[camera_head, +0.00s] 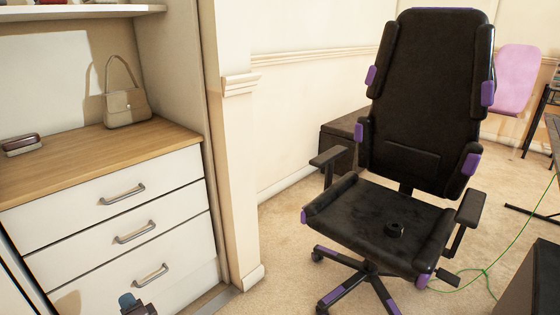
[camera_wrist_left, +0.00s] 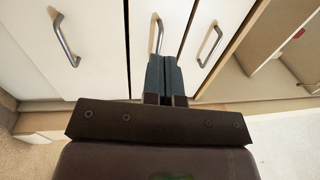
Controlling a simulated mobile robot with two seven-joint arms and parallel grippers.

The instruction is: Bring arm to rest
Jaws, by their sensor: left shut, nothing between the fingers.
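My left gripper (camera_head: 130,302) shows at the bottom edge of the head view, in front of the lowest drawer of a white chest of drawers (camera_head: 100,176). In the left wrist view the gripper (camera_wrist_left: 165,60) has its two fingers together, with nothing between them. It points at the drawer fronts, and a metal handle (camera_wrist_left: 157,34) shows just beyond the fingertips. I cannot tell how far the fingertips are from the handle. My right gripper is in neither view.
A beige handbag (camera_head: 127,106) and a small dark red case (camera_head: 21,145) stand on the wooden top. A black and purple office chair (camera_head: 405,225) stands on the carpet at the right. A green cable (camera_head: 488,268) lies by it. Carpet between chest and chair is clear.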

